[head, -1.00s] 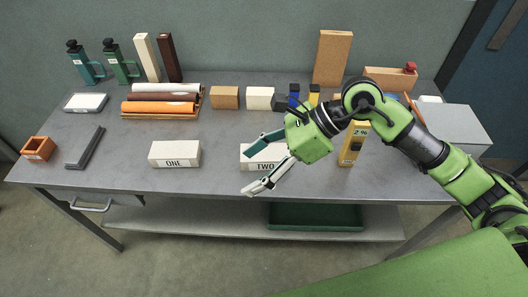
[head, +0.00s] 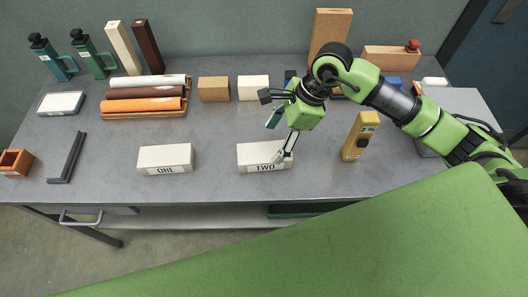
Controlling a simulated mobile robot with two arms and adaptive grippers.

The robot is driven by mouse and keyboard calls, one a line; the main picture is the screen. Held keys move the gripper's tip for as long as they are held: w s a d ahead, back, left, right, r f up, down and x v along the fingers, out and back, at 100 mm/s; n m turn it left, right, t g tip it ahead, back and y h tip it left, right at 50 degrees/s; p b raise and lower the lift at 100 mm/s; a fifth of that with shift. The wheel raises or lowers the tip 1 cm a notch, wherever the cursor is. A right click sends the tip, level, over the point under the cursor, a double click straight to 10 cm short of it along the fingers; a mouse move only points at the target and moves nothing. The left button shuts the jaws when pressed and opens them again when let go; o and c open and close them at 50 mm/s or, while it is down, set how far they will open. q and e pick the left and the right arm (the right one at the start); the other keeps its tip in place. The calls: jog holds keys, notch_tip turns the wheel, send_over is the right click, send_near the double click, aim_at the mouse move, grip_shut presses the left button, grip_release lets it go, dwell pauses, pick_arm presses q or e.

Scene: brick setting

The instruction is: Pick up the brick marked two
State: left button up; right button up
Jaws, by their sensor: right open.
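The brick marked TWO (head: 258,154) is a white block lying on the grey table near its front edge, label facing me. My right gripper (head: 280,136) is open at the brick's right end. One finger shows in front of the brick's right end, and the other is behind it, above the table. I cannot tell whether either finger touches the brick. The brick marked ONE (head: 165,157) is a similar white block to the left. My left gripper is not in view.
Rolled tubes (head: 145,94), a tan block (head: 213,89) and a white block (head: 253,87) sit behind. A dark angle piece (head: 68,158) and an orange box (head: 14,162) lie left. The table between the bricks is clear.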

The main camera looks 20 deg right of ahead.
aim_at(265, 151)
jog(key=shift+w+a+f, duration=0.1)
jog(key=shift+a+f, duration=0.2)
jog(key=shift+f, duration=0.35)
jog(key=shift+w+a+f, duration=0.1)
jog(key=shift+f, duration=0.2)
jog(key=shift+w+f, duration=0.1)
jog(key=shift+f, duration=0.1)
jog(key=p+x, duration=0.2)
jog(key=x, duration=0.2)
jog(key=shift+a+f, duration=0.1)
jog(key=shift+f, duration=0.05)
jog(key=shift+w+a+f, duration=0.1)
jog(key=shift+f, duration=0.25)
jog(key=shift+c, duration=1.2)
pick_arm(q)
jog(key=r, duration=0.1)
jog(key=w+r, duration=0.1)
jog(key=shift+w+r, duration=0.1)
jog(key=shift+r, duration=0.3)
pick_arm(e)
jog(key=c, duration=1.3)
